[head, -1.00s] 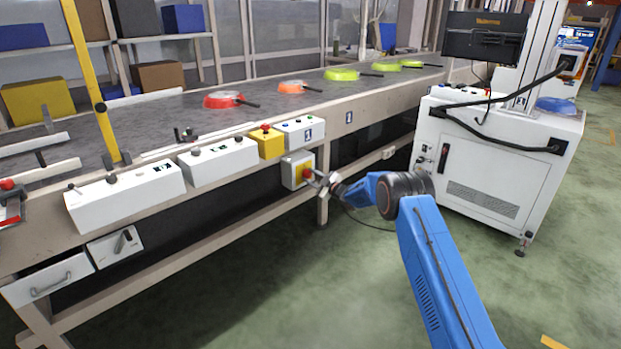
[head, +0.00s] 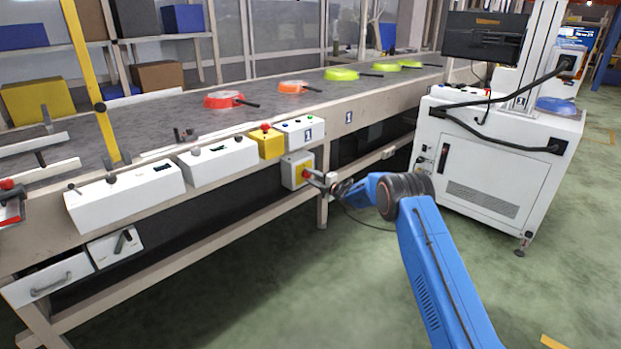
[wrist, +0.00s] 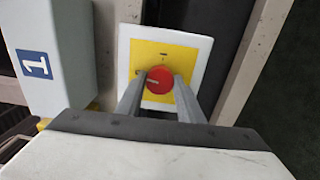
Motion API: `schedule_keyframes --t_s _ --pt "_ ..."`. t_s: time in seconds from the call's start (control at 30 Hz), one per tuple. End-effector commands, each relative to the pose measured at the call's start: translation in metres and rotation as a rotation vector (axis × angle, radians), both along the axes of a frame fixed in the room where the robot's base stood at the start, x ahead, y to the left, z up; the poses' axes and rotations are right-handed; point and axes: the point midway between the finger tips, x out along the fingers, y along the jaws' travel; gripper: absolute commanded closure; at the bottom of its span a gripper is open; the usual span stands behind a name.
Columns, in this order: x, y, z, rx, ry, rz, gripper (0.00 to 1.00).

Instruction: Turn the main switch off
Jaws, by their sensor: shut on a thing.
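The main switch is a red round knob (wrist: 159,80) on a yellow plate (wrist: 143,53) with a white surround, seen in the wrist view. In the head view its grey and yellow box (head: 289,171) hangs under the front edge of the conveyor. My gripper (head: 313,176) reaches it from the right. In the wrist view the two fingers of my gripper (wrist: 159,88) lie on either side of the red knob and are shut on it. A light line on the knob points to the left. The fingertips partly hide the knob's sides.
White control boxes (head: 219,161) and a yellow box with a red button (head: 270,146) sit along the conveyor's edge above. Pans, including a red one (head: 224,100), lie on the belt. A white cabinet (head: 483,179) stands to the right. The floor in front is clear.

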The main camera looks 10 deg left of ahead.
Motion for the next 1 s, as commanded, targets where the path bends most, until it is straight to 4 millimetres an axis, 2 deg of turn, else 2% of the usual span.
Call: schedule_keyframes --t_s 0.3,0.83,0.87,0.9,1.0 --pt "-0.0011 0.0004 -0.0029 -0.072 -0.086 0.002 0.89" --pt "-0.0011 0.0005 -0.0034 -0.084 -0.102 0.003 0.89" --pt "-0.0011 0.0005 -0.0034 -0.084 -0.102 0.003 0.59" --pt "-0.0011 0.0005 -0.0033 -0.084 -0.102 0.003 0.49" --pt "-0.0008 0.0003 -0.0024 -0.083 -0.103 0.002 0.47"
